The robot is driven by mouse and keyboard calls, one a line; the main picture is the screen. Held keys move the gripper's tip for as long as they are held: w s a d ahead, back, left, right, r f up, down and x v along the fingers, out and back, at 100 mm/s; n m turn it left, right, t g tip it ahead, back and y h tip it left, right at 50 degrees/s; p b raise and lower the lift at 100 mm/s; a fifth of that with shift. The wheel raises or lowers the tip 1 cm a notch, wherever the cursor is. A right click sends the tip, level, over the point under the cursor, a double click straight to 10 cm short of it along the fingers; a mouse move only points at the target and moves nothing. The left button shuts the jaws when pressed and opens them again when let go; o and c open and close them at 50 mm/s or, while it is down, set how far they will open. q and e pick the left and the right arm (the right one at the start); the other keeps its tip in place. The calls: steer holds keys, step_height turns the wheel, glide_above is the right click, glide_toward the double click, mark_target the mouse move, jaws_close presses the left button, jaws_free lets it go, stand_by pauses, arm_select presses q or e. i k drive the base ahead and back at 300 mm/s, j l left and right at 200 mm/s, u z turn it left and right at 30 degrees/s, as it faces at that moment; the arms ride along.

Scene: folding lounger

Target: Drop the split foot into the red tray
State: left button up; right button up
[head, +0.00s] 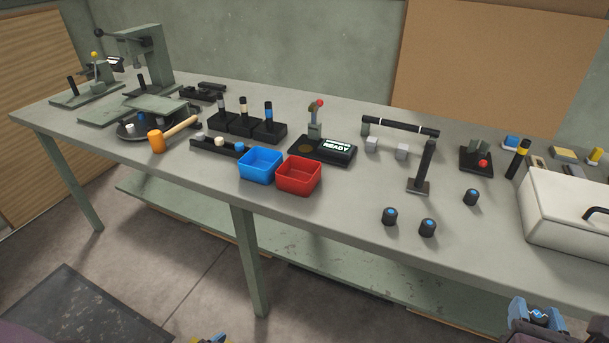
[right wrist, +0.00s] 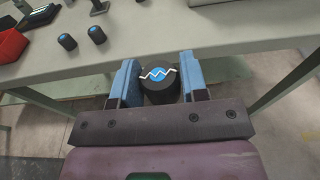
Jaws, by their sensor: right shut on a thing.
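The split foot (right wrist: 159,92) is a short black cylinder with a blue top crossed by a white zigzag crack. My right gripper (right wrist: 160,78) is shut on it, with a blue finger on each side. In the head view the right gripper (head: 535,314) is at the bottom right, in front of the table's near edge, with the foot (head: 538,315) between its fingers. The red tray (head: 299,185) stands near the table's front edge, well to the left of this gripper, and looks empty. Only a small bit of my left gripper (head: 213,339) shows at the bottom edge.
A blue tray (head: 261,173) touches or nearly touches the red tray's left side. Several whole feet with blue tops, one here (head: 428,228), stand on the table between the red tray and my right gripper. A white box (head: 565,222) stands at the right. A black post (head: 424,165) stands behind the feet.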

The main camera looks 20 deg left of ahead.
mark_target(295, 177)
steer(key=i+j+u, duration=0.15)
steer(key=j, duration=0.2)
steer(key=i+j+u, duration=0.1)
steer(key=j, duration=0.25)
steer(key=i+j+u, duration=0.15)
steer(key=j, duration=0.2)
steer(key=i+j+u, duration=0.15)
steer(key=j, duration=0.15)
